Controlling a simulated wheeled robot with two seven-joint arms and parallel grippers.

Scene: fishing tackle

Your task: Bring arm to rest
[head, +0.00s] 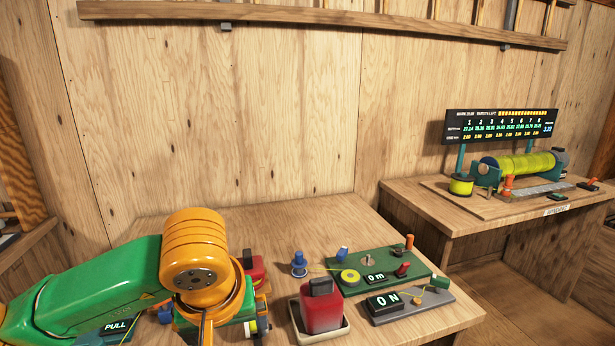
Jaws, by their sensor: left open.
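My left arm comes in from the left, with a green forearm and an orange wrist. My left gripper (206,330) points down below the wrist at the near left of the wooden workbench (330,215). It is open. The wrist hides much of it and part of the things behind it. I cannot tell whether it touches anything. My right gripper is not in view.
Right of my left gripper, a red block (321,310) with a dark top stands in a pale tray (322,333). A green board (380,268) and a grey "ON" unit (403,302) lie beyond. A second bench (425,205) holds a spool winder (520,165) and display (500,125).

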